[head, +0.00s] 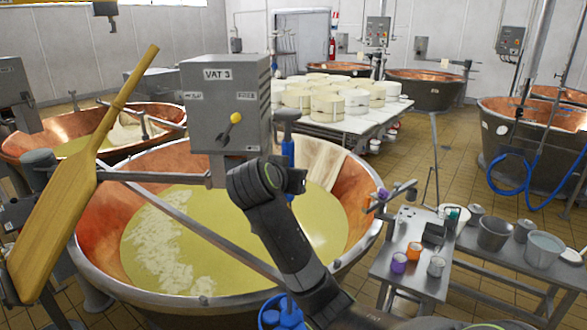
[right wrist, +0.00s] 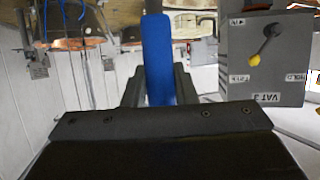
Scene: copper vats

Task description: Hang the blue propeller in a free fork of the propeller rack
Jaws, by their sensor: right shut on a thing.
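My right gripper (right wrist: 158,82) is shut on a blue bar-like part, which I take for the blue propeller (right wrist: 157,48). The blue part stands up between the two fingers in the right wrist view. In the head view my right gripper (head: 291,178) is over the vat, and a strip of the blue part shows just above it; the rest is hidden. A post with short side arms (head: 398,192), one with a purple piece at it, stands at the vat's right rim. It may be the propeller rack, but its forks are too small to make out. My left gripper is not in view.
The grey VAT 3 box (head: 225,105) stands just left of my right gripper. A wooden paddle (head: 62,215) slants across the left. The copper vat (head: 100,225) holds yellow liquid. A steel table (head: 388,262) with cups stands right. A blue round object (head: 282,313) is low in front.

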